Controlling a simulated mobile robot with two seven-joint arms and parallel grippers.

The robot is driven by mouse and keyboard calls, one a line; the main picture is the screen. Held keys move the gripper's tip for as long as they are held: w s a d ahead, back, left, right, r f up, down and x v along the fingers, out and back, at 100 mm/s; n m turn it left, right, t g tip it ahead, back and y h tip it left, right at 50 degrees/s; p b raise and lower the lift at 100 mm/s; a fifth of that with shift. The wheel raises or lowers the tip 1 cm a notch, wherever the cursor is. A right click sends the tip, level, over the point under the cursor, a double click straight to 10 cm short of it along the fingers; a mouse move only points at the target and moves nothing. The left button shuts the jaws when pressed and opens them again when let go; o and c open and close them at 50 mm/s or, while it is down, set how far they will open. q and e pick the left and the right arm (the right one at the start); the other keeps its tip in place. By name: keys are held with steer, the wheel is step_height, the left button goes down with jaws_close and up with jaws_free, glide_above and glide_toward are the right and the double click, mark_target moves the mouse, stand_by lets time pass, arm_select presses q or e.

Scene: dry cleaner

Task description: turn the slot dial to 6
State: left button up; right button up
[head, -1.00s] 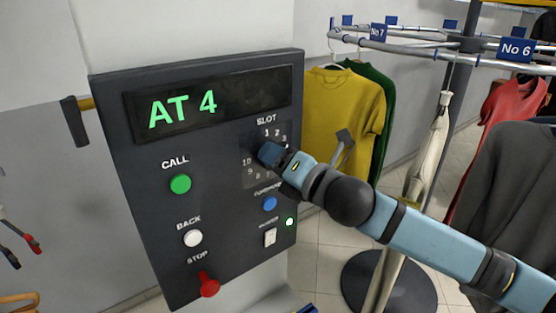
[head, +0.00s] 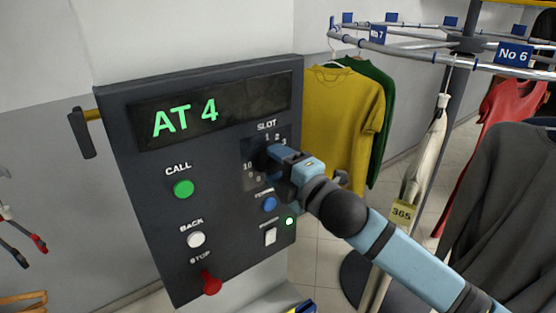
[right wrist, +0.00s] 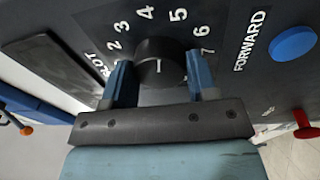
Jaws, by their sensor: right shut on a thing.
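The slot dial (right wrist: 160,62) is a round black knob on the dark control panel (head: 225,235). In the right wrist view it sits between the two blue fingers of my right gripper (right wrist: 160,80), which is shut on it. A short white mark shows on the knob; I cannot tell which number it selects. Numbers 2 to 7 show around its far side; the rest are hidden by the gripper. In the head view my right gripper (head: 274,162) covers most of the dial. The display (head: 213,111) reads AT 4 in green. My left gripper is out of view.
Near the dial are a green CALL button (head: 183,188), a white BACK button (head: 196,239), a red STOP control (head: 211,284) and a blue FORWARD button (right wrist: 293,44). A white switch (head: 270,236) sits below. A garment rail (head: 430,55) with hanging clothes stands right.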

steer(key=m+p, duration=0.1)
steer(key=m, duration=0.3)
steer(key=m+t+p, duration=0.1)
steer(key=m+p, duration=0.1)
steer(key=m, duration=0.1)
steer(key=shift+m, duration=0.3)
steer(key=shift+m+h+p, duration=0.35)
steer(key=shift+m+h, duration=0.05)
steer(key=shift+m, duration=0.6)
steer(key=shift+m, duration=0.3)
steer(key=o, duration=0.9)
steer(key=shift+a, duration=0.1)
steer(key=shift+o, duration=0.2)
